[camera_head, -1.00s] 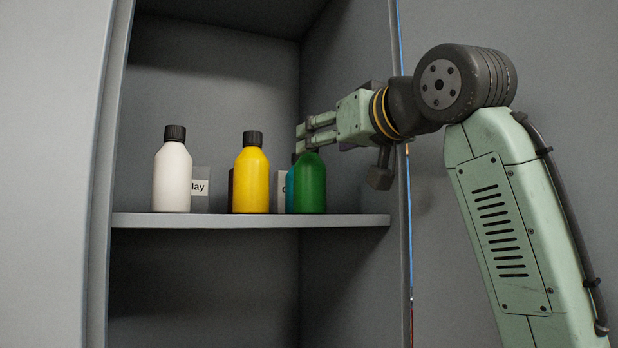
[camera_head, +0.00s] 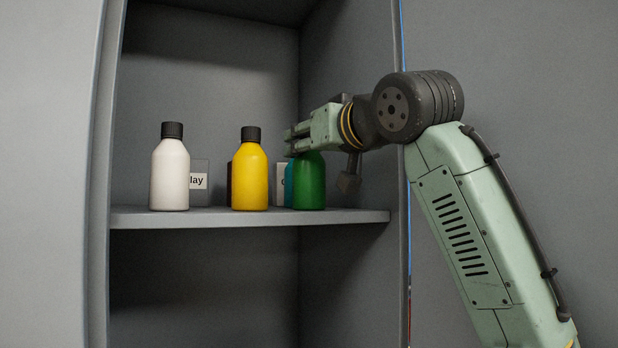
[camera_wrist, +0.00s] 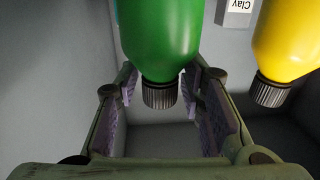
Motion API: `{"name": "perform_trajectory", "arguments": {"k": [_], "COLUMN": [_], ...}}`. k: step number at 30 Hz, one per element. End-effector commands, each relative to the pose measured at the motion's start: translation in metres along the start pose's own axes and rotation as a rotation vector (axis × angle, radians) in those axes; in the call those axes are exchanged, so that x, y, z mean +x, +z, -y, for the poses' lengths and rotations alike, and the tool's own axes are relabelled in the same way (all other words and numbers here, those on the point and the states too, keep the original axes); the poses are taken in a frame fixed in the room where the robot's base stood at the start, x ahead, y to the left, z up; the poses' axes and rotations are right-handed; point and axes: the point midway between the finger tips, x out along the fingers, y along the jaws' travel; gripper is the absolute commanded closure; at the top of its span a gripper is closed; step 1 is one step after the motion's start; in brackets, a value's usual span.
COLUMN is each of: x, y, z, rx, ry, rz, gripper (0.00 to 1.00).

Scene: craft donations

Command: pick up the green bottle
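The green bottle (camera_head: 309,183) stands upright on the shelf at the right end of the row in the head view. Its cap is hidden there behind my gripper (camera_head: 289,143), which is level with the bottle's top. In the wrist view the green bottle (camera_wrist: 160,38) hangs in from the top, with its dark ribbed cap between the two fingers of my gripper (camera_wrist: 158,90). The fingers are spread, with a gap on each side of the cap. The gripper is open and holds nothing.
A yellow bottle (camera_head: 250,183) stands left of the green one and also shows in the wrist view (camera_wrist: 285,45). A white bottle (camera_head: 170,180) stands further left. Labelled boxes and a teal object (camera_head: 288,185) are behind. The cabinet's right wall edge (camera_head: 398,120) is near my arm.

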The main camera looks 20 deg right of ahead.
Motion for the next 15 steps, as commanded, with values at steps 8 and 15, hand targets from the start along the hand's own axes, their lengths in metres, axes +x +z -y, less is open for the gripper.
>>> {"name": "perform_trajectory", "arguments": {"k": [8, 15], "x": [-0.0001, 0.0000], "y": [0.0000, 0.0003], "z": [-0.0001, -0.0004], "rx": [0.000, 0.000], "ry": [0.000, 0.001], "rz": [0.000, 0.001], "gripper": [0.85, 1.00]}}
